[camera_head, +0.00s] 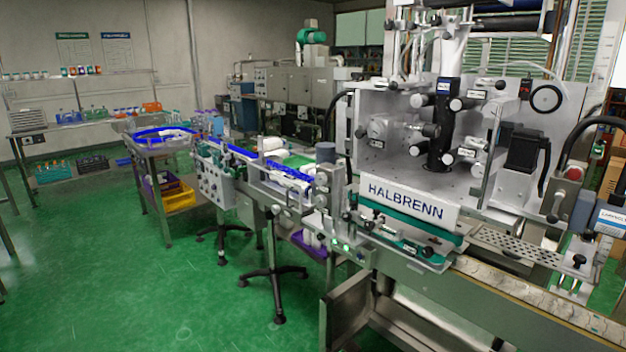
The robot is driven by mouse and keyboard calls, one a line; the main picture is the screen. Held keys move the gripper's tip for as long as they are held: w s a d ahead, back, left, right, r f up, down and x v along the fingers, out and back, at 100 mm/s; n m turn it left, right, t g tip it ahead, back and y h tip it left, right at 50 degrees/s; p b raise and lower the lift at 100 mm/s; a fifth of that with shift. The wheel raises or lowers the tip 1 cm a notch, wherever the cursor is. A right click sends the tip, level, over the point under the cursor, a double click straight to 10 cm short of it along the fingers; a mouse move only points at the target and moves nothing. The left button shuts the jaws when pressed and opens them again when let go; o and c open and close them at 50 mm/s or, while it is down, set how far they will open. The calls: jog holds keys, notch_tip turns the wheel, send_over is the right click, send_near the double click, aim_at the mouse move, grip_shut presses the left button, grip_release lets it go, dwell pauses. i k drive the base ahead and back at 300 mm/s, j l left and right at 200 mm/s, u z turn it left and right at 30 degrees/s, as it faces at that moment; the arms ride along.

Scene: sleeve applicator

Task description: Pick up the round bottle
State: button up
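No single bottle can be picked out with certainty as the round bottle. White rounded shapes (271,144) that look like bottles lie on the conveyor line left of the large machine; they are small and partly hidden. More white bottle-like items (311,239) stand low in a purple tray under the line. Small bottles (82,70) stand in a row on the far-left wall shelf. My gripper is not in view.
The large HALBRENN machine (408,201) and its front conveyor (540,296) fill the right side. A cart with a yellow bin (176,197) stands left of centre. The green floor (110,270) at front left is clear.

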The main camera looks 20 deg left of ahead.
aim_at(93, 112)
jog(key=i+j+u, duration=0.3)
jog(key=j+u, duration=0.15)
jog(key=j, duration=0.25)
jog(key=i+j+u, duration=0.45)
jog(key=j, duration=0.15)
jog(key=i+j+u, duration=0.9)
jog(key=i+u, duration=0.45)
jog(key=i, duration=6.45)
jog(key=i+z, duration=0.15)
jog(key=i, duration=0.3)
jog(key=i+j+z, duration=0.15)
jog(key=i, duration=0.25)
jog(key=i+j+z, duration=0.1)
jog(key=i, duration=0.3)
jog(key=i+j+z, duration=0.15)
jog(key=i, duration=0.3)
jog(key=j, duration=0.1)
